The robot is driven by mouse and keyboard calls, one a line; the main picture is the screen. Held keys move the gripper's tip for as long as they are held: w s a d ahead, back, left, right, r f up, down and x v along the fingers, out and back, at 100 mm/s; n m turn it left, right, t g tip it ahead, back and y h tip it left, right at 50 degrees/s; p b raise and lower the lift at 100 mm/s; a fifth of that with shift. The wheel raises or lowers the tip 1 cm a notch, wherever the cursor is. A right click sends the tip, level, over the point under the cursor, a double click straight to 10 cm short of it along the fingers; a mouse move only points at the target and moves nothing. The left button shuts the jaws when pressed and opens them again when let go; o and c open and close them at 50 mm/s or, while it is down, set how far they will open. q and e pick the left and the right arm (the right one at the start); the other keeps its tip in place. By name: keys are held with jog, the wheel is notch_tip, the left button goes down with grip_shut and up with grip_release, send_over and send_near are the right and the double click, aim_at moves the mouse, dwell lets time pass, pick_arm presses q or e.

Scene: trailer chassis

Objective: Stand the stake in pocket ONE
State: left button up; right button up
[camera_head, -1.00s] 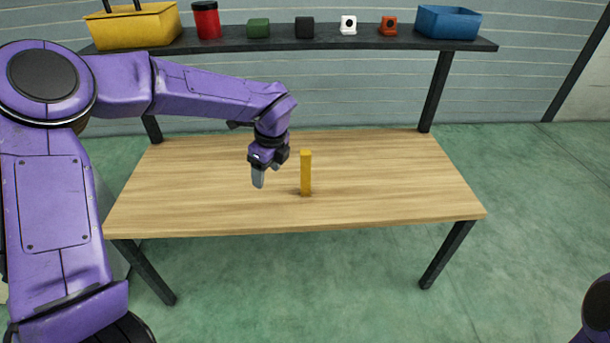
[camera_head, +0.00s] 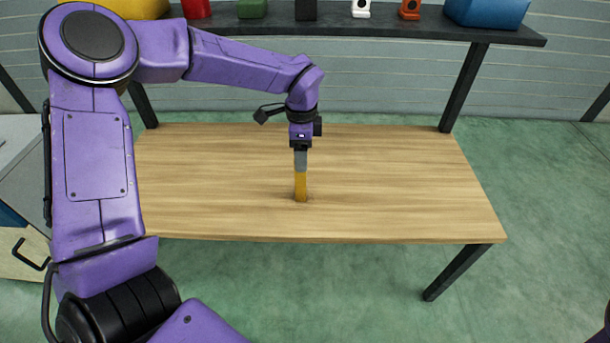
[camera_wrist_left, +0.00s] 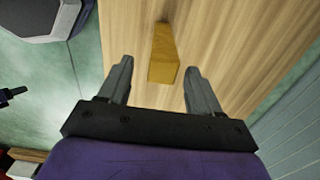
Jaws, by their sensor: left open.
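A yellow stake (camera_head: 300,187) stands upright on the wooden table (camera_head: 400,190), near its middle. My left gripper (camera_head: 300,168) points down at the stake's upper part, and its grey finger covers the stake's top in the head view. In the left wrist view, the two fingers are apart and the stake (camera_wrist_left: 162,52) shows between and just beyond their tips. The gripper is open, and I cannot tell whether a finger touches the stake. My right gripper is out of view. No pocket or trailer chassis is in view.
A dark shelf (camera_head: 400,27) runs behind the table, holding a blue bin (camera_head: 487,12), an orange item (camera_head: 409,10), a white item (camera_head: 361,9) and other items. The tabletop around the stake is clear. A cabinet (camera_head: 20,190) stands at the far left.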

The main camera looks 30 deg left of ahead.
aim_at(301, 179)
pick_arm(q)
notch_tip(301, 179, down, 7)
jog(key=shift+a+r, duration=0.2)
jog(key=shift+a, duration=0.05)
grip_shut()
